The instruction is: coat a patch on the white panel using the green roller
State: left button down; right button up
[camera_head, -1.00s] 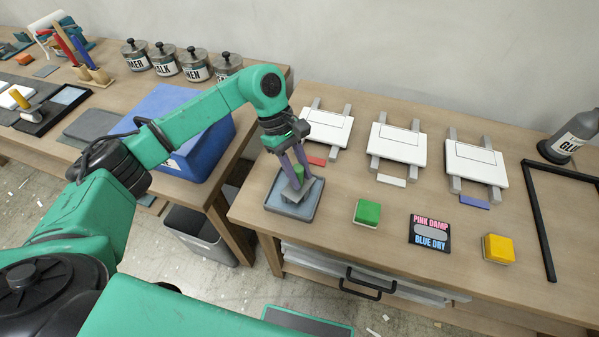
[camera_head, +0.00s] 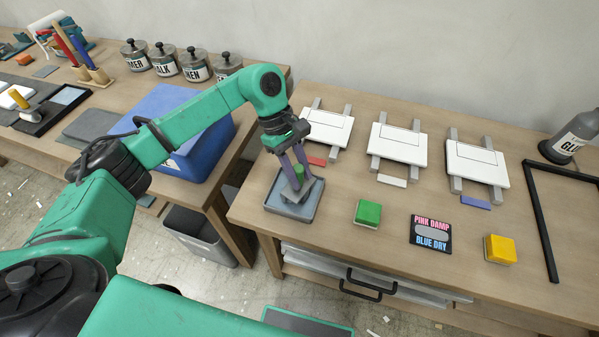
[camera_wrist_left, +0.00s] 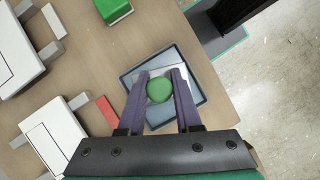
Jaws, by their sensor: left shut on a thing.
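My left gripper (camera_head: 299,177) is shut on the green roller (camera_head: 299,172), holding its green handle between two purple fingers. The green rounded handle end also shows in the left wrist view (camera_wrist_left: 160,90). A grey head below the handle is at a shallow grey tray (camera_head: 288,212); I cannot tell whether it touches the tray. Three white panels lie on grey rails: a left one (camera_head: 326,130) with a red strip, a middle one (camera_head: 398,146) with a white strip (camera_head: 391,181), and a right one (camera_head: 476,164) with a blue strip. My right gripper is out of view.
A green block (camera_head: 367,213), a "PINK DAMP / BLUE DRY" card (camera_head: 430,233) and a yellow block (camera_head: 499,249) lie along the front. A black frame (camera_head: 541,222) and a glue bottle (camera_head: 571,137) stand at the right. A blue box (camera_head: 190,130) is on the left table.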

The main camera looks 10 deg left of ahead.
pick_arm(q)
jog(key=shift+f+b, duration=0.25)
jog(key=shift+b, duration=0.15)
dwell(0.7)
dwell(0.4)
jog(key=shift+a+r+p, duration=0.1)
jog(key=shift+r+p, duration=0.2)
jog(key=shift+r, duration=0.3)
jog(key=shift+w+r+p, duration=0.1)
jog(key=shift+r+p, duration=1.05)
jog(key=shift+r, duration=1.95)
